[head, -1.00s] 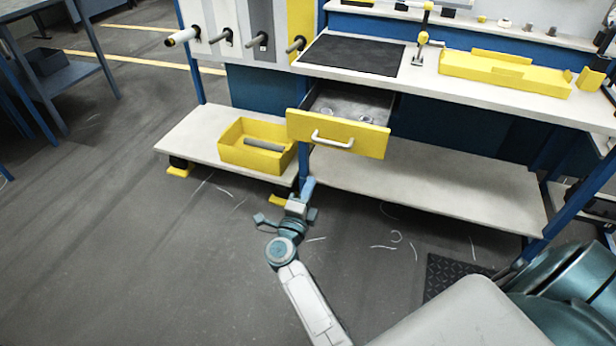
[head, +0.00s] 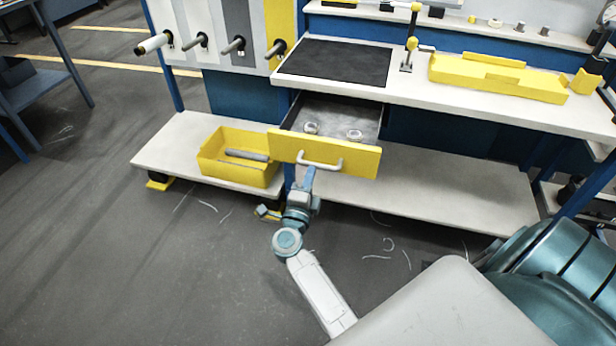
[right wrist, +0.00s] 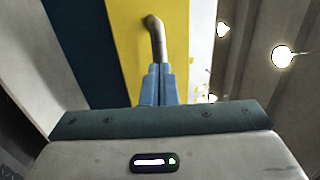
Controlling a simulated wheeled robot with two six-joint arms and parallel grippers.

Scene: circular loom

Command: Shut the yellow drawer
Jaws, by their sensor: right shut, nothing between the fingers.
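The yellow drawer (head: 350,160) under the bench top is pulled open, with its white handle (head: 320,164) on the front. Two small round objects lie inside it. My right gripper (head: 309,176) is shut and empty, with its fingertips just at or below the left part of the handle. In the right wrist view, the blue fingers (right wrist: 158,72) point at the handle (right wrist: 156,38), which overlaps their tips, against the yellow front (right wrist: 180,50). I cannot tell whether they touch. My left gripper is not in view.
A yellow bin (head: 238,172) holding a grey cylinder stands on the lower shelf (head: 440,198), left of the drawer. A yellow tray (head: 495,80) and a dark mat (head: 333,60) lie on the bench top.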

